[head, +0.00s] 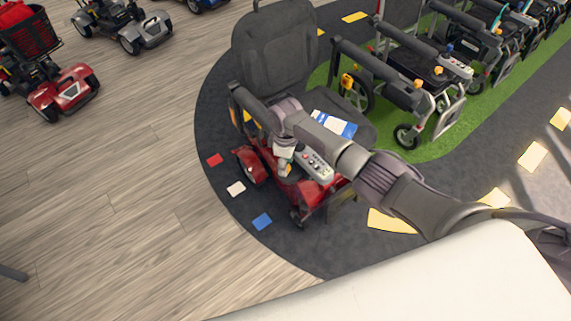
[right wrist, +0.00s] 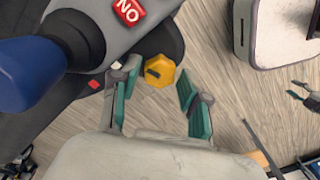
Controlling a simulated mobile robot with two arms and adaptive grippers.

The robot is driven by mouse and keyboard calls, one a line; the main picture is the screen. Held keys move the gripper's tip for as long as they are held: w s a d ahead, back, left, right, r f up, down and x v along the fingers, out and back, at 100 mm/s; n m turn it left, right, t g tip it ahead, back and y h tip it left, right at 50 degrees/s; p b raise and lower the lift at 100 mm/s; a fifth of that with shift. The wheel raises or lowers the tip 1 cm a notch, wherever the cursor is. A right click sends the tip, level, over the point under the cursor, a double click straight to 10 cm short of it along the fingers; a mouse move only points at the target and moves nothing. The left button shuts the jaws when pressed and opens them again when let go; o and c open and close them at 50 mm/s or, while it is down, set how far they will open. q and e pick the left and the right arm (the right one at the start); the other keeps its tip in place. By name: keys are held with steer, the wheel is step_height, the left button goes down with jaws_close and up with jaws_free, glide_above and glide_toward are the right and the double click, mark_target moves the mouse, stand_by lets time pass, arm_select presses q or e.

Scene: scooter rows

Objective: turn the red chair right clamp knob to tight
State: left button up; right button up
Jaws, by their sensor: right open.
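The red chair (head: 275,50) has a dark grey seat and a red base, and stands on the dark mat in the head view. My right arm reaches across its front, with the right gripper (head: 285,168) low beside the grey control panel. In the right wrist view, a yellow, many-sided clamp knob (right wrist: 160,73) with a dark bar mark shows between the two teal fingers of the right gripper (right wrist: 157,80). The fingers are open, with gaps to the knob on both sides. I cannot tell the knob's depth from the fingertips.
A row of wheelchairs (head: 400,90) stands on green carpet at right. A red scooter (head: 65,95) and a grey scooter (head: 140,35) stand at upper left. Coloured cards, one blue (head: 262,221), lie on the mat.

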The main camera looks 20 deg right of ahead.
steer(key=shift+f, duration=0.25)
jaws_close()
